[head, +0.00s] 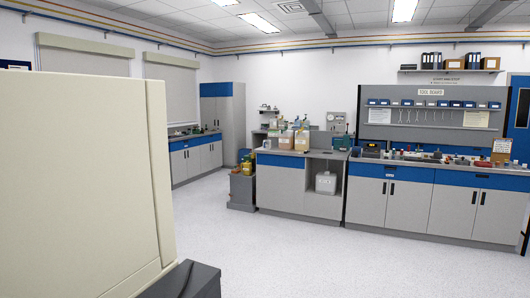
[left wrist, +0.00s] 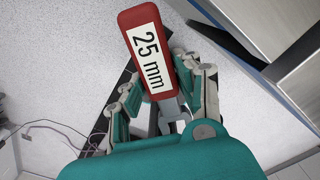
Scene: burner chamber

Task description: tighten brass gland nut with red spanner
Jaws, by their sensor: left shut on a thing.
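The red spanner (left wrist: 147,55), with a white "25 mm" label on its handle, is in the left wrist view. My left gripper (left wrist: 163,98) is shut on it, with green-padded fingers on both sides of the spanner's grey shank. The red handle end points up in that view. I cannot make out the brass gland nut in either view. Neither gripper shows in the head view, and my right gripper is not in view.
A large cream cabinet (head: 75,180) fills the left of the head view, close by. Grey and blue benches (head: 390,200) stand at the back right under a tool board (head: 430,118). The light floor (head: 290,255) before them is clear. A cable (left wrist: 50,128) lies at left in the wrist view.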

